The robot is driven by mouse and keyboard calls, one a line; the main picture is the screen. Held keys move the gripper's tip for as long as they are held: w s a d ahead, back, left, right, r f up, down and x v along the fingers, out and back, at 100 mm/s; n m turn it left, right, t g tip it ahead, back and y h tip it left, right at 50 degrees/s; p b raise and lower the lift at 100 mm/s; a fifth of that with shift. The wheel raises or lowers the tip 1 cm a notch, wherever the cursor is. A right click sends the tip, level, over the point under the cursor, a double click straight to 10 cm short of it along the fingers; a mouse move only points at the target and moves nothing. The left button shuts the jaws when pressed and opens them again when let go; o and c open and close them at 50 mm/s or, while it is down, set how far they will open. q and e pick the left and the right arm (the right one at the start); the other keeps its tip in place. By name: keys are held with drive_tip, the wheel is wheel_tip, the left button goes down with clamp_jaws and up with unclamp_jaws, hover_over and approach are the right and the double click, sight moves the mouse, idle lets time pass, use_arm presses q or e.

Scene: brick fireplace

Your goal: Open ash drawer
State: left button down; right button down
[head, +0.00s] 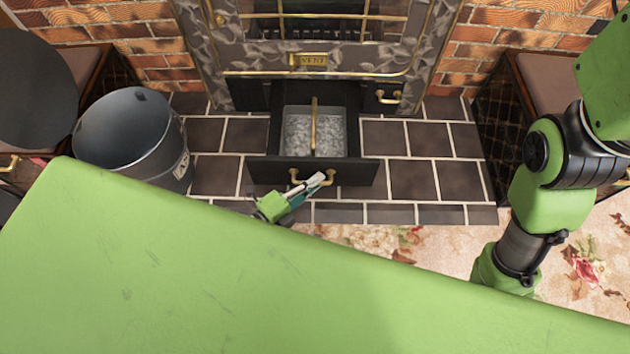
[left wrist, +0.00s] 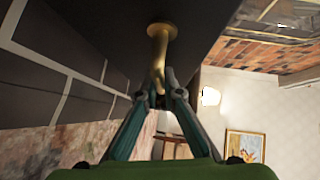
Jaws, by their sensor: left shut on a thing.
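The black ash drawer (head: 345,171) stands pulled out from the base of the fireplace in the head view. Inside it is a metal ash pan (head: 334,112) filled with grey ash, with a brass handle across it. My left gripper (head: 318,180) is shut on the brass drawer handle (head: 328,177) at the drawer's front. The left wrist view shows the brass handle (left wrist: 159,45) running down between the fingers (left wrist: 166,98). My right arm shows at the right of the head view, but its gripper is out of view.
A grey metal bucket (head: 125,140) stands on the left of the hearth. Dark tiles (head: 422,180) in front of the fireplace are clear on the right. A second brass handle (head: 389,96) is on the panel right of the drawer. A flowered rug (head: 470,240) lies before the hearth.

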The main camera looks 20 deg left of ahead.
use_arm(q)
drive_tip(key=c, duration=2.4)
unclamp_jaws()
drive_tip(key=shift+c, duration=0.2)
drive_tip(key=shift+a, duration=0.1)
drive_tip(key=v, duration=1.2)
